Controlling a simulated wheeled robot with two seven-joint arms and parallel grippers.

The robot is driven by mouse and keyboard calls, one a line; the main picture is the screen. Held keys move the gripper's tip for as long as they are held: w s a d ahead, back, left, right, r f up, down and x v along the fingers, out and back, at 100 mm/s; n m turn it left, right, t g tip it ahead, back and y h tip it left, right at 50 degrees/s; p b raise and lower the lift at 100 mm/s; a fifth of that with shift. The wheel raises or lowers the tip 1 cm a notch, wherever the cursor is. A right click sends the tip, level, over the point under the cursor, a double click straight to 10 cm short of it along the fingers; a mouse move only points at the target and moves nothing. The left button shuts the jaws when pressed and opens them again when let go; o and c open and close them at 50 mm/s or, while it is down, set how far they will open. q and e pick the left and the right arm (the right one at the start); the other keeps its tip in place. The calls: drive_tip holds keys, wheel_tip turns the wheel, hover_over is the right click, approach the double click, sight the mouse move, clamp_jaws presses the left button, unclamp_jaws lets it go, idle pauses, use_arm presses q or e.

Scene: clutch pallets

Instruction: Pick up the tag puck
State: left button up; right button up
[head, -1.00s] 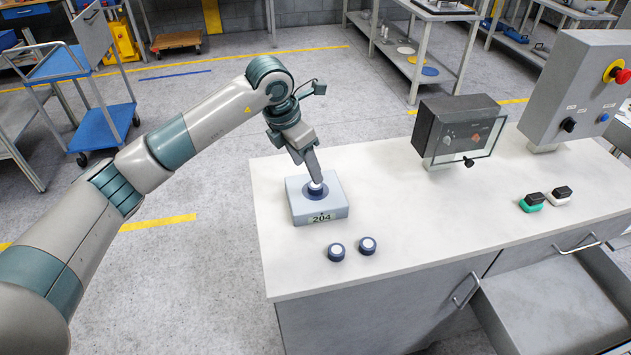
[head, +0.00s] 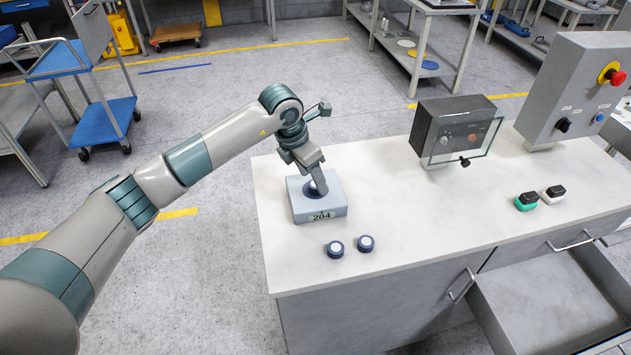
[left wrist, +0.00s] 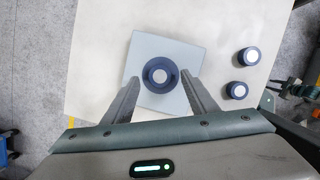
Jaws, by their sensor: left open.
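The grey block (head: 318,208) labelled 204 sits near the left end of the counter. Two similar pucks, one (head: 335,249) and another (head: 366,243), stand on the counter in front of the block. My right gripper is not seen.
The pale counter (head: 420,215) has free room right of the block. A dark box with a clear cover (head: 455,130) and a grey control panel (head: 580,85) stand behind. An open drawer (head: 550,300) juts out in front.

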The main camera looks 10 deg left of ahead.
use_arm(q)
drive_tip(key=shift+x, duration=1.1)
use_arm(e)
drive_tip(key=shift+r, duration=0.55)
use_arm(q)
drive_tip(key=c, duration=1.2)
drive_tip(key=shift+c, duration=0.2)
drive_tip(key=shift+r, duration=0.1)
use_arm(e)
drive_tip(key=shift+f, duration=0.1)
